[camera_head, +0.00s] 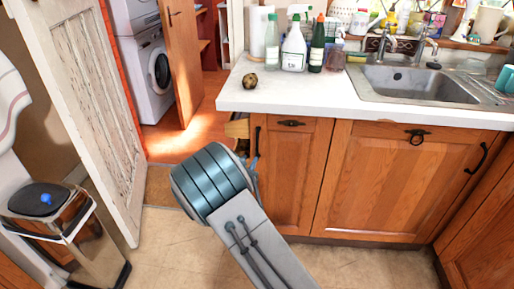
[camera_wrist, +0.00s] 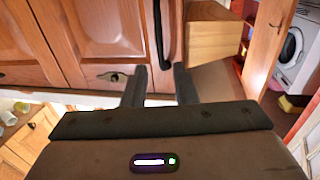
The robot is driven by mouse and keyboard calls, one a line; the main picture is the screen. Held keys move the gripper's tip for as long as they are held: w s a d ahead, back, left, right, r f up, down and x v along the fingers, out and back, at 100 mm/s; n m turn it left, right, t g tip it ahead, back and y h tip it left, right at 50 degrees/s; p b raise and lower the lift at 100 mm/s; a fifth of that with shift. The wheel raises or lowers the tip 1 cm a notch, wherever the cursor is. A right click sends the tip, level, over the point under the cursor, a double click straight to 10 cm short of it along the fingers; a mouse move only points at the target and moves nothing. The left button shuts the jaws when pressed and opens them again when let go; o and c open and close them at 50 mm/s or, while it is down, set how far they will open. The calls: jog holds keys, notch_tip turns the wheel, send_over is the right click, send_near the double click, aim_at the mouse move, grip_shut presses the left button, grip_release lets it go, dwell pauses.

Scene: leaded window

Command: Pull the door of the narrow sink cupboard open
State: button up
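The narrow sink cupboard door (camera_head: 290,180) is a tall orange-brown wooden panel under the left end of the worktop, and it looks shut. It also shows in the wrist view (camera_wrist: 105,25). Its black upright bar handle (camera_head: 257,138) is on its left edge in the head view, and the lower part is hidden by my arm. In the wrist view the handle (camera_wrist: 164,35) lines up with the gap between my fingers. My gripper (camera_wrist: 160,72) is open with its fingertips close to the handle; I cannot tell whether they touch it. In the head view the gripper is mostly hidden.
A pale wooden block (camera_wrist: 211,32) juts out beside the handle. The wide sink cupboard (camera_head: 380,185) stands to the right. Bottles (camera_head: 294,50) and a small round object (camera_head: 250,81) are on the worktop (camera_head: 300,94). A bin (camera_head: 70,235) and white door (camera_head: 80,100) stand left.

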aim_at(257, 147)
jog(key=x, duration=0.9)
jog(key=shift+w+d, duration=0.1)
jog(key=shift+w, duration=0.3)
jog(key=shift+c, duration=0.4)
grip_shut()
